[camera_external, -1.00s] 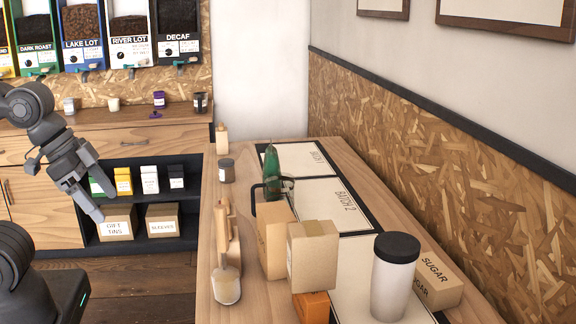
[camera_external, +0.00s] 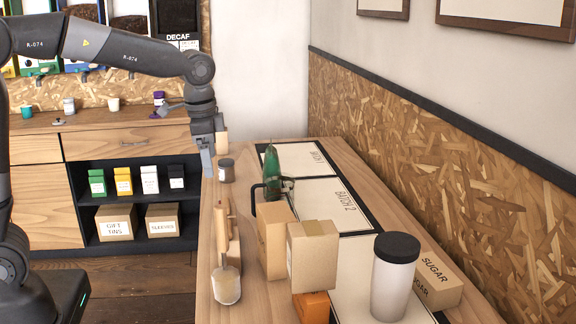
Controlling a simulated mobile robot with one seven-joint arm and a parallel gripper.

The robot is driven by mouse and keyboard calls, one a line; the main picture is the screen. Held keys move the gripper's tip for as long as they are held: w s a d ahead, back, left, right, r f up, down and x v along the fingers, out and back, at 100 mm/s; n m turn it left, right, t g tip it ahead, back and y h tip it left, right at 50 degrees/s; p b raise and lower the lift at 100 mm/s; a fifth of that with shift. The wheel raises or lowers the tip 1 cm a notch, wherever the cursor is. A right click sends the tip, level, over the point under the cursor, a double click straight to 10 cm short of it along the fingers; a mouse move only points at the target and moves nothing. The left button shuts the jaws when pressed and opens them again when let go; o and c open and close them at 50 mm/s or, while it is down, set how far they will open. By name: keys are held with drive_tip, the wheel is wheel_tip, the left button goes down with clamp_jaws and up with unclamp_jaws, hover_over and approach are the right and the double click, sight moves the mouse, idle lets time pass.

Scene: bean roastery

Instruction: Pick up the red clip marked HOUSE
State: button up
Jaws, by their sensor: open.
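I cannot make out a red clip marked HOUSE in this view. My gripper (camera_external: 209,172) is open and points down at the left edge of the wooden table (camera_external: 212,262). It shows just left of a small dark-lidded jar (camera_external: 227,173), and whether it touches the jar cannot be told. No object shows between its fingers.
Behind is a cabinet (camera_external: 105,148) with small cups on top. The BATCH 2 mat (camera_external: 322,203) has bare areas.

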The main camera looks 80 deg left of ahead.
drive_tip(key=w+a+f+g, duration=0.1)
drive_tip(key=a+f, duration=0.4)
drive_tip(key=a, duration=0.1)
drive_tip(key=w+a+f+g, duration=0.1)
drive_tip(key=a+f, duration=0.4)
drive_tip(key=w+a+f+h, duration=0.1)
drive_tip(key=a+f, duration=0.5)
drive_tip(key=shift+w+a+f+g, duration=0.1)
drive_tip(key=shift+w+a+g, duration=0.25)
drive_tip(key=shift+w+g, duration=0.05)
drive_tip(key=shift+s+a+f, duration=0.1)
drive_tip(key=shift+s+f, duration=0.15)
drive_tip(key=shift+f, duration=0.75)
drive_tip(key=shift+s+a+f, duration=0.15)
drive_tip(key=shift+s+f, duration=0.1)
drive_tip(key=shift+f, duration=0.8)
drive_tip(key=shift+s+a+f, duration=0.1)
drive_tip(key=shift+s+f, duration=0.15)
drive_tip(key=shift+f, duration=0.75)
drive_tip(key=c, duration=1)
